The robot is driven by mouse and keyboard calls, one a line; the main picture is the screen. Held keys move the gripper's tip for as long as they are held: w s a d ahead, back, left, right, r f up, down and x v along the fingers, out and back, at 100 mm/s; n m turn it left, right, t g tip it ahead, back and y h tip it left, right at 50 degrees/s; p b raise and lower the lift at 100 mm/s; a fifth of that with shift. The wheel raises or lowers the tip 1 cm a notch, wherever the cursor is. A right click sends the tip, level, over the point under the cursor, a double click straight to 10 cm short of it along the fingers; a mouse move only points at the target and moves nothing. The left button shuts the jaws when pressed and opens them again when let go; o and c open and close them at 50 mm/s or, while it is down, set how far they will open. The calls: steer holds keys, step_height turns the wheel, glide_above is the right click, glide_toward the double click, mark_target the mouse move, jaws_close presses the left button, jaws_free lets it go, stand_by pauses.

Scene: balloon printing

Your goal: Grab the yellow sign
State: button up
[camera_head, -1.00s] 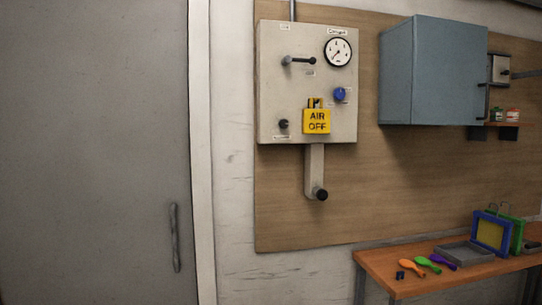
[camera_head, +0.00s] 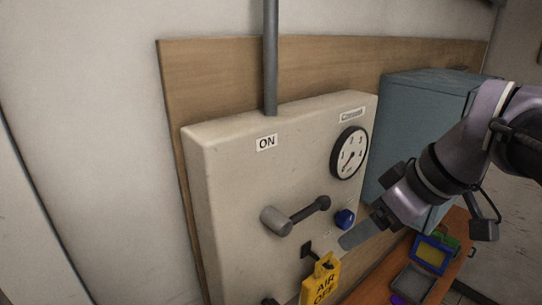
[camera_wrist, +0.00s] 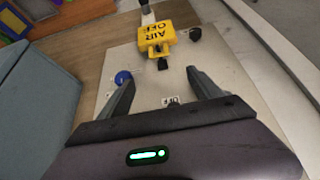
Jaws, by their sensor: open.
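The yellow "AIR OFF" sign (camera_head: 321,284) hangs from a small dark hook low on the pale control box, its bottom cut off by the picture's edge. In the wrist view the sign (camera_wrist: 154,36) appears upside down, beyond the fingertips. My gripper (camera_head: 352,238) is at the right of the box in the head view, close to the sign and apart from it. In the wrist view my gripper (camera_wrist: 160,79) has its two fingers spread with nothing between them.
The box (camera_head: 230,185) carries a lever (camera_head: 297,214), a blue knob (camera_head: 345,219) and a gauge (camera_head: 349,153). A blue-grey cabinet (camera_head: 400,125) stands right of it. An orange table (camera_head: 455,270) with a blue frame (camera_head: 432,254) and grey tray (camera_head: 412,284) lies below.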

steer(key=b, duration=0.4)
glide_toward(326, 259)
steer(key=b+x, duration=0.4)
steer(key=x, duration=0.1)
steer(key=shift+w+a+f, duration=0.15)
steer(key=shift+f, duration=0.35)
steer(key=b+x, duration=0.3)
steer(key=x, duration=0.1)
steer(key=shift+w+f, duration=0.1)
steer(key=shift+f, duration=0.15)
steer(key=shift+w+a, duration=0.2)
steer(key=shift+w, duration=0.1)
steer(key=shift+s+d+r, duration=0.15)
steer(key=shift+s+r, duration=0.1)
steer(key=shift+s, duration=0.15)
steer(key=c, duration=0.6)
steer(key=shift+w+f, duration=0.1)
steer(key=shift+w, duration=0.05)
jaws_close()
